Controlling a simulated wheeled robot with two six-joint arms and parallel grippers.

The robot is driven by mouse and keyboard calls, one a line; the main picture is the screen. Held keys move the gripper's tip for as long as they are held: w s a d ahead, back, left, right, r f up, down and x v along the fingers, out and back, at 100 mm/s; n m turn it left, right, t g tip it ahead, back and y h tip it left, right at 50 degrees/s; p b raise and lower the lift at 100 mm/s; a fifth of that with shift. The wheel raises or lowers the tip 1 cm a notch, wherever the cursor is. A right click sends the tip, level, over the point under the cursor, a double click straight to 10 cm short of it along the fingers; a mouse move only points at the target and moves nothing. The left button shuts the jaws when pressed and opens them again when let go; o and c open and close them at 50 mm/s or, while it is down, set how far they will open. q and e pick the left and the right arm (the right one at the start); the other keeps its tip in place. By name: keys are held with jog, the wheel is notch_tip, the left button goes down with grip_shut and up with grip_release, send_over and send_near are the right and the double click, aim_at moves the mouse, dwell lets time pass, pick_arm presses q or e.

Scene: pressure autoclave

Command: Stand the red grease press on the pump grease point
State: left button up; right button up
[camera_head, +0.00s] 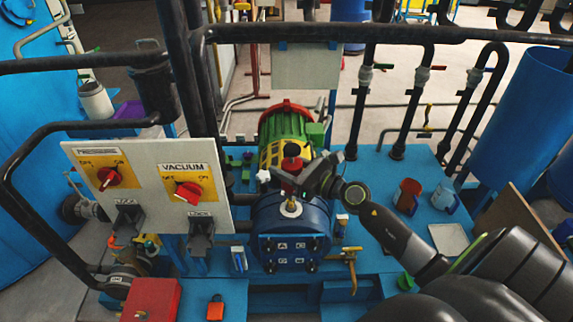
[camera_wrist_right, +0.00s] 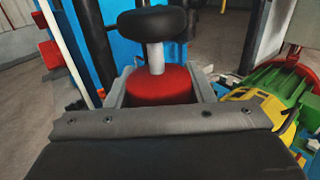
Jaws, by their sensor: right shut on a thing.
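The red grease press (camera_head: 292,166) has a dark knob on top and looks upright. My right gripper (camera_head: 296,178) is shut around its red body, over the blue pump (camera_head: 290,228). In the right wrist view the red body (camera_wrist_right: 158,84) sits between the jaws, with a pale stem and black knob above it. A pale round fitting with a yellowish centre, seemingly the pump grease point (camera_head: 290,207), shows on the pump top just below the press in the picture. I cannot tell whether the press touches it. My left gripper is not in view.
A green, yellow and red motor (camera_head: 284,135) stands behind the pump. The panel with red PRESSURE and VACUUM knobs (camera_head: 150,185) is at left. Red and blue mugs (camera_head: 407,195) stand at right on the blue base. Dark pipes (camera_head: 400,35) cross above.

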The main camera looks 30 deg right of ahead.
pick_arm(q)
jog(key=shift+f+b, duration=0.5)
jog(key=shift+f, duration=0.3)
pick_arm(e)
jog(key=shift+f, duration=0.8)
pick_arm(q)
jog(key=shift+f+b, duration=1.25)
pick_arm(e)
jog(key=shift+f, duration=1.35)
jog(key=o, duration=1.4)
jog(key=shift+r, duration=0.1)
jog(key=shift+f, duration=0.2)
